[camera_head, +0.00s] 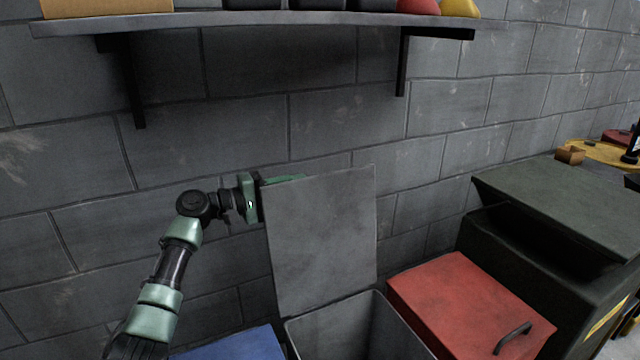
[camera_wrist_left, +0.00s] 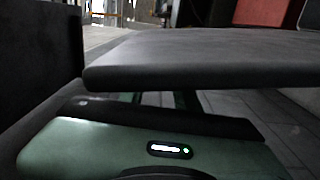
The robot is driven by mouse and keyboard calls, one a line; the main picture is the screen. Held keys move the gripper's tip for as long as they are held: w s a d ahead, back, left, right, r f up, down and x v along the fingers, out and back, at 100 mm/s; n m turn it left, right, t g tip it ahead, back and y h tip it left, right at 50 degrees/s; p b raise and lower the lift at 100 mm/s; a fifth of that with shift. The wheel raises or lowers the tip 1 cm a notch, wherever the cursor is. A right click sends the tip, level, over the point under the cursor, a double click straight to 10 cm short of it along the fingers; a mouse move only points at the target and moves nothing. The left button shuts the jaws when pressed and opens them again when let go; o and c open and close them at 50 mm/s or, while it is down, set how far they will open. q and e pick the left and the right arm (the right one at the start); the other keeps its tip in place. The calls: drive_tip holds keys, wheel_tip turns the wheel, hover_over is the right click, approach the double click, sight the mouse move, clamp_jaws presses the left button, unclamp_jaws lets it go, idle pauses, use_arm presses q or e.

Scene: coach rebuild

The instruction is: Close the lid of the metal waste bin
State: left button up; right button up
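The metal waste bin (camera_head: 352,325) is grey and open at the bottom middle of the head view. Its flat grey lid (camera_head: 322,240) stands up nearly upright at the back of the bin, near the wall. In the left wrist view the lid (camera_wrist_left: 210,60) is a dark slab across the upper right. My left gripper (camera_head: 281,180) is at the lid's upper left edge, with its front part behind the lid. The lid hides most of the fingers, and I cannot tell if they touch it. My right gripper is in neither view.
A bin with a red lid (camera_head: 470,308) stands to the right, and a blue lid (camera_head: 235,345) is to the left. A dark cabinet (camera_head: 560,210) is further right. A wall shelf (camera_head: 255,20) with several items hangs above. The block wall (camera_head: 220,130) is close behind.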

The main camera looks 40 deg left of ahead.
sight(316, 185)
use_arm(q)
drive_tip(key=x, duration=0.5)
drive_tip(key=shift+w+d, duration=0.1)
drive_tip(key=shift+w, duration=0.15)
clamp_jaws()
drive_tip(key=shift+d+f, duration=0.15)
idle(1.0)
